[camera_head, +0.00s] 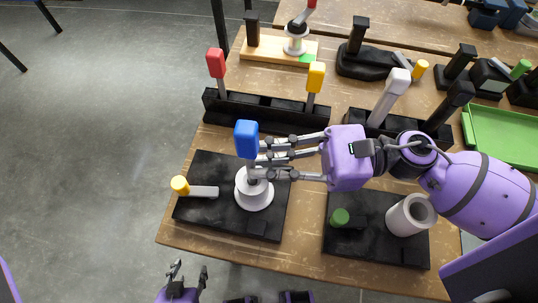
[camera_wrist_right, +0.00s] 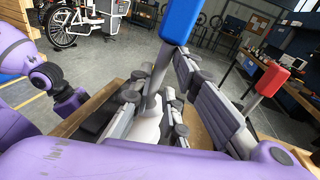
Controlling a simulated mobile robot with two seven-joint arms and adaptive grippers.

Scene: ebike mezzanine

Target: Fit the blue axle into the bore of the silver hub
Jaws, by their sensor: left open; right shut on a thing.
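The blue axle (camera_head: 246,139) has a blue block on top and a grey shaft. It stands roughly upright over the silver hub (camera_head: 254,193), a pale stepped cylinder on a black base plate. My right gripper (camera_head: 257,163) comes from the right and is shut on the axle's shaft just below the blue block. In the right wrist view the axle (camera_wrist_right: 180,22) leans between the fingers. The shaft's lower end is hidden by fingers, so I cannot tell whether it is in the bore. My left gripper (camera_head: 188,275) is open and empty below the table's front edge.
A yellow-knobbed lever (camera_head: 181,186) sits left of the hub. A black rack (camera_head: 260,108) with red and yellow handles stands behind. A second black plate (camera_head: 345,255) with a white cylinder (camera_head: 408,216) is at right. A green tray (camera_head: 508,137) lies further right.

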